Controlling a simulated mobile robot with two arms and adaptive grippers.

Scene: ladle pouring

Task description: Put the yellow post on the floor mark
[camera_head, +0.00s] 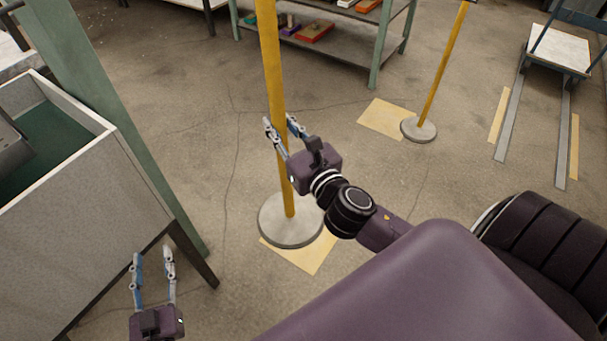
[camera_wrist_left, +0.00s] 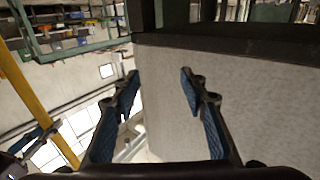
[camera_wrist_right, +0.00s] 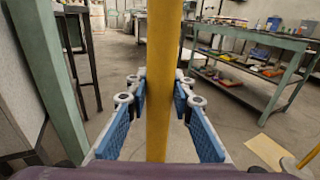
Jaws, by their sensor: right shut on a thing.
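A tall yellow post (camera_head: 272,80) with a round grey base (camera_head: 288,222) stands upright in the middle of the head view. Its base overlaps a pale yellow floor mark (camera_head: 312,258), which shows past the front and right of the disc. I cannot tell whether the base touches the floor. My right gripper (camera_head: 280,130) is shut on the post above its base; the post (camera_wrist_right: 160,90) runs between the blue finger pads in the right wrist view. My left gripper (camera_head: 153,258) is open and empty, low at the left, beside a grey bin.
A second yellow post (camera_head: 440,75) stands beside another pale floor mark (camera_head: 388,118), its base at the mark's right edge. The grey bin (camera_head: 95,220) and a green upright (camera_head: 95,95) are at left. A shelf (camera_head: 330,40) and cart (camera_head: 560,50) stand behind.

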